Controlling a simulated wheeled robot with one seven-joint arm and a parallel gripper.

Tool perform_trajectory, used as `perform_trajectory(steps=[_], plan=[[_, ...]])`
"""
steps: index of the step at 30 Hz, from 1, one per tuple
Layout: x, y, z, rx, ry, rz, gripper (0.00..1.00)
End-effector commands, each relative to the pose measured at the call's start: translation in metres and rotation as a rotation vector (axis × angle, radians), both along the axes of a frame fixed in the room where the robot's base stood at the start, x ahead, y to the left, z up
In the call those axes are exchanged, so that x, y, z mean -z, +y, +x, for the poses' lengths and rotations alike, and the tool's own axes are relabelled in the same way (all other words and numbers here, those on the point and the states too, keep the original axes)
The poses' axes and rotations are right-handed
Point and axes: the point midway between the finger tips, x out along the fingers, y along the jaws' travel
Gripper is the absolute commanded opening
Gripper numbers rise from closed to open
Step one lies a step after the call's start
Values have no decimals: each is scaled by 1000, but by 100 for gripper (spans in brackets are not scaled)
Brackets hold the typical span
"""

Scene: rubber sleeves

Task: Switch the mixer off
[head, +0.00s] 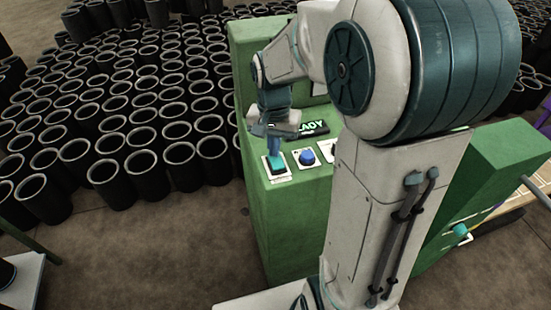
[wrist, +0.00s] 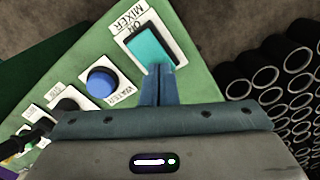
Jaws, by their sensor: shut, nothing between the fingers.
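The mixer switch is a teal rocker (wrist: 152,52) on a white plate labelled MIXER, on the sloped green panel (wrist: 195,98). In the head view the teal rocker (head: 277,165) is at the panel's left front corner, partly hidden by my fingers. My gripper (head: 274,153) is shut and empty, pointing down at the rocker. In the wrist view my gripper's fingertips (wrist: 160,68) overlap the rocker's near end. I cannot tell whether they touch it, nor which way the rocker is tipped.
A round blue button (wrist: 101,83) labelled WATER is beside the switch, with a dark control (wrist: 68,104) further along. Many black sleeves (head: 150,172) stand on the floor to the left. My arm hides the panel's right part.

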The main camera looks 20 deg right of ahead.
Motion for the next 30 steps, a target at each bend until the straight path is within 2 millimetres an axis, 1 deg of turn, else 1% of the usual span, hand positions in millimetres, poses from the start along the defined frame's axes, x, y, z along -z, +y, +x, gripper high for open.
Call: perform_trajectory(steps=[3,8,30], plan=[[2,0,0,0,1,0,0],[-2,0,0,0,2,0,0],[-61,0,0,-1,1,0,0]])
